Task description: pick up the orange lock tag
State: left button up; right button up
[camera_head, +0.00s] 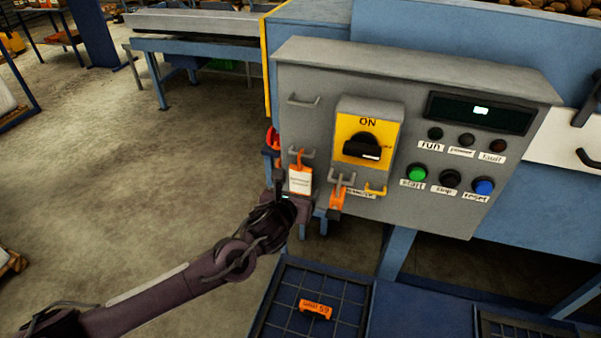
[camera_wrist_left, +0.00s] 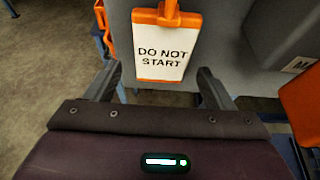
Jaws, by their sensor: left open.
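The orange lock tag (camera_head: 299,180) hangs upright from a hook on the left part of the grey control panel. It has a white face, and in the left wrist view the tag (camera_wrist_left: 161,52) reads "DO NOT START" within an orange border. My left gripper (camera_head: 291,196) is at the tag's lower end. In the left wrist view the two fingers of the left gripper (camera_wrist_left: 159,82) stand apart, one to each side of the tag's lower edge, with nothing visibly clamped. I cannot tell how far the tag reaches between them. My right gripper is not in view.
An orange padlock (camera_head: 337,200) hangs on a hook just right of the tag. A yellow switch plate (camera_head: 375,125) with a black knob and several buttons are on the panel (camera_head: 300,75). An orange piece (camera_head: 315,308) lies on a dark grid below. Floor at left is open.

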pick_arm(q)
jog(key=shift+w+d+f, duration=0.25)
jog(key=shift+w+f, duration=0.1)
jog(key=shift+w, duration=0.2)
jog(key=shift+c, duration=0.3)
jog(key=c, duration=1)
jog(key=shift+r, duration=0.1)
